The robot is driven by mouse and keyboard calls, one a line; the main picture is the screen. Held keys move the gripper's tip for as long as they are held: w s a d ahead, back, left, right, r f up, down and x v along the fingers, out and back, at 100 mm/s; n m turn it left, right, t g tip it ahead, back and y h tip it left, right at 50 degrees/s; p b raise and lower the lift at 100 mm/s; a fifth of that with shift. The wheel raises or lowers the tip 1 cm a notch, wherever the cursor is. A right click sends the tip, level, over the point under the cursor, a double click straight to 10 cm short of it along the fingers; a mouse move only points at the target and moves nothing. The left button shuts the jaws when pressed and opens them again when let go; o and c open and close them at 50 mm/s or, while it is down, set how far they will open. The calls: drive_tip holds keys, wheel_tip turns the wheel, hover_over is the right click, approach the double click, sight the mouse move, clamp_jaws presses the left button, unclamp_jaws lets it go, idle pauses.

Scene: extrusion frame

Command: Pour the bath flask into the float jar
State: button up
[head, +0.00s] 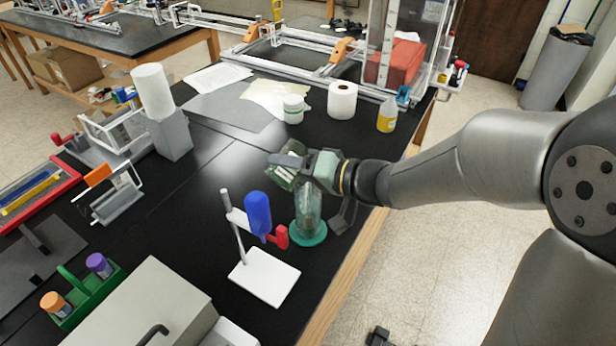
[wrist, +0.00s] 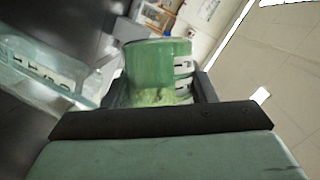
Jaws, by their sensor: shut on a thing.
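My gripper (head: 298,166) is shut on a green-tinted glass vessel with white marks, which I take as the bath flask (head: 283,180). In the wrist view the flask (wrist: 155,70) sits between the fingers. A tall clear vessel on a round green foot, which I take as the float jar (head: 308,208), stands upright on the black bench, just below my gripper. A clear vessel with dark marks (wrist: 50,75) lies at the left of the wrist view, likely the same jar. My gripper hides part of the jar's top. I cannot tell whether liquid is flowing.
A white stand (head: 264,276) with a blue bottle (head: 258,214) and red clamp is close left of the jar. A paper roll (head: 342,100), white tub (head: 293,108) and yellow bottle (head: 387,115) stand behind. The bench's right edge is close to the jar.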

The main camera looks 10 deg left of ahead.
drive_tip(key=shift+f+m+y+b, duration=0.15)
drive_tip(key=shift+m+y+b, duration=0.15)
drive_tip(key=shift+m+b, duration=0.1)
idle(0.8)
drive_tip(key=shift+w+r+m+y, duration=0.1)
drive_tip(key=shift+r+m+y, duration=0.3)
drive_tip(key=shift+m, duration=0.3)
idle(1.4)
drive_tip(key=shift+f+m+g+p, duration=0.3)
drive_tip(key=shift+m+p, duration=0.4)
drive_tip(key=shift+p, duration=0.2)
idle(0.7)
drive_tip(key=shift+w+d+r+m+y+p, duration=0.1)
drive_tip(key=shift+r+m+y+p, duration=0.25)
drive_tip(key=shift+p, duration=0.45)
drive_tip(key=shift+w+d+m+y+p, duration=0.15)
drive_tip(key=shift+m+p, duration=0.3)
drive_tip(key=shift+p, duration=0.3)
drive_tip(key=shift+f, duration=0.15)
